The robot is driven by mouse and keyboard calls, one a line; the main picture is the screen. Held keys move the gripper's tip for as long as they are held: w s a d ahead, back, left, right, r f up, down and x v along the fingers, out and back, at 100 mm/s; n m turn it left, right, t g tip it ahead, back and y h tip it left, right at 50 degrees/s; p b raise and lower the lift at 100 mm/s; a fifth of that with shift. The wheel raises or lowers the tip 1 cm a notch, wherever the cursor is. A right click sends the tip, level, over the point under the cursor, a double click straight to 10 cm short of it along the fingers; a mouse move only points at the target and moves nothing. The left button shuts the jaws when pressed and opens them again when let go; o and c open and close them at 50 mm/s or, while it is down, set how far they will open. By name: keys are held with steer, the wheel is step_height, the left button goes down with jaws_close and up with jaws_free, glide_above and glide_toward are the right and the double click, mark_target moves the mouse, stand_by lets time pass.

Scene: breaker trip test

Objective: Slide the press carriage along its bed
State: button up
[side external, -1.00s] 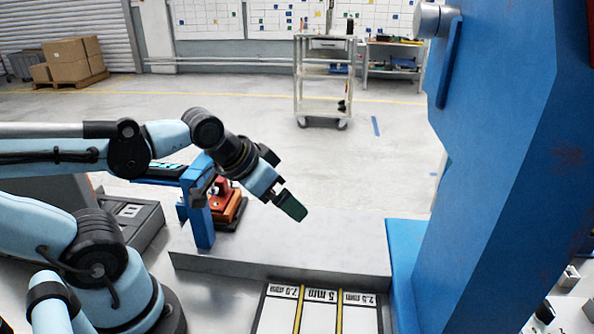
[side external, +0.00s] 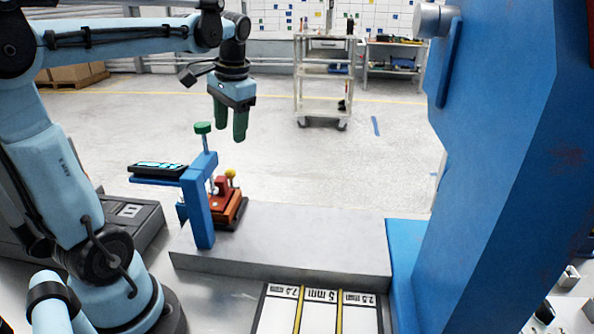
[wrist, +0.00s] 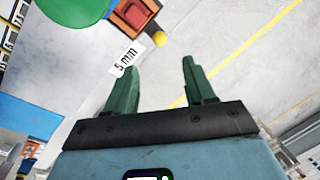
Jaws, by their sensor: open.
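A grey slab-like bed (side external: 300,240) lies in front of the big blue column. At its left end stands a blue bracket (side external: 200,210) with a green knob (side external: 203,128) on an upright rod. Behind and beside the bracket sits a red-orange block (side external: 230,208) with a yellow ball (side external: 230,173), partly hidden; which part is the press carriage I cannot tell for sure. My gripper (side external: 240,138) is open and empty, pointing down, above and right of the green knob, apart from it. In the wrist view, the green knob (wrist: 75,12) and red-orange block (wrist: 132,14) lie beyond my open fingers (wrist: 160,68).
A black device with a cyan display (side external: 158,169) sits on the bracket's left arm. The tall blue column (side external: 500,180) blocks the right side. A board marked in millimetres (side external: 320,310) lies in front of the bed. A cart (side external: 325,85) stands far back on open floor.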

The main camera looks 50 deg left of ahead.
mark_target(230, 169)
steer(key=f, duration=0.4)
steer(key=a+f, duration=0.1)
steer(key=f, duration=0.2)
steer(key=a+f, duration=0.1)
steer(key=f, duration=0.3)
steer(key=shift+s+a+f, duration=0.1)
steer(key=shift+s+f, duration=0.1)
steer(key=shift+f, duration=0.1)
steer(key=shift+c, duration=0.4)
jaws_close()
